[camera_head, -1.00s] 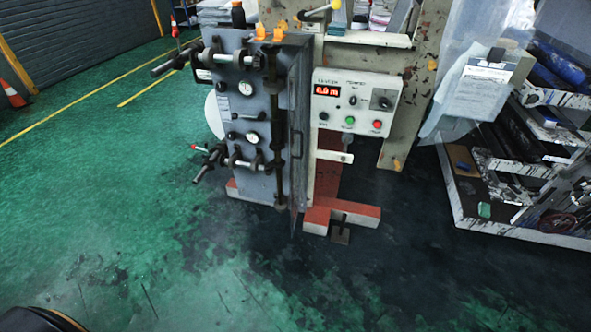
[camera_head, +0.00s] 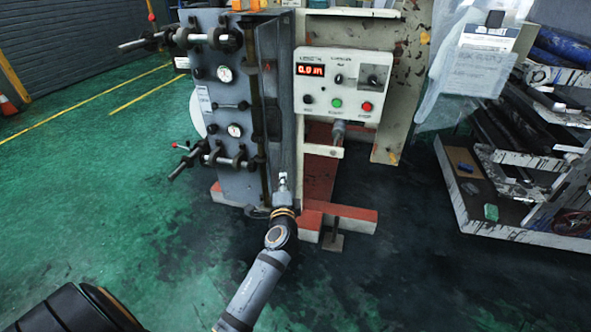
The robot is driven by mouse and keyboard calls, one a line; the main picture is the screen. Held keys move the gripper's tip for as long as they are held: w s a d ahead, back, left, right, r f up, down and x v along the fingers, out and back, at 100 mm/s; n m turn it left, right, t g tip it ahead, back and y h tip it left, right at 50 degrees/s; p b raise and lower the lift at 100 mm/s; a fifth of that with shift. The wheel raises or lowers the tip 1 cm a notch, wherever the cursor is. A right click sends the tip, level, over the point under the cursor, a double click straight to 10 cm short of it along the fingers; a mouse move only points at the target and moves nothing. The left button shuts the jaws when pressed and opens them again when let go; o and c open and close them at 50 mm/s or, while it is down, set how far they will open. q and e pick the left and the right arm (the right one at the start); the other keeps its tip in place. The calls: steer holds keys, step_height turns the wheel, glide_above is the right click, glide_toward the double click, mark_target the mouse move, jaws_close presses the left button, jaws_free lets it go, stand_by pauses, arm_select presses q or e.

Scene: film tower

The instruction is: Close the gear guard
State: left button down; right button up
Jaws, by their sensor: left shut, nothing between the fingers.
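The gear guard (camera_head: 281,95) appears to be the tall dark grey panel in the middle of the machine. It is seen nearly edge-on and stands out toward me, between the gauge panel and the control box. My left gripper (camera_head: 283,179) is shut and empty at the lower part of this panel. Its arm reaches up from the bottom of the view. I cannot tell whether the fingertips touch the panel. The gripper and wrist hide part of the panel's lower edge. My right gripper is not in view.
A grey panel with gauges (camera_head: 218,110) and protruding valve handles stands left of the guard. A control box (camera_head: 343,88) with a red display is to the right. Red-and-white feet (camera_head: 345,216) stick out on the floor. A cluttered shelf (camera_head: 520,238) stands far right. Green floor at left is clear.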

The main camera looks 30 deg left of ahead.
mark_target(270, 156)
arm_select(q)
steer(key=w+a+r, duration=0.1)
steer(key=w+a, duration=0.6)
steer(key=a, duration=0.2)
steer(key=shift+w+r+p, duration=0.2)
steer(key=shift+p, duration=0.15)
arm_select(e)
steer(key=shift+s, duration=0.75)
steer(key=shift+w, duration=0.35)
arm_select(q)
steer(key=shift+a, duration=0.1)
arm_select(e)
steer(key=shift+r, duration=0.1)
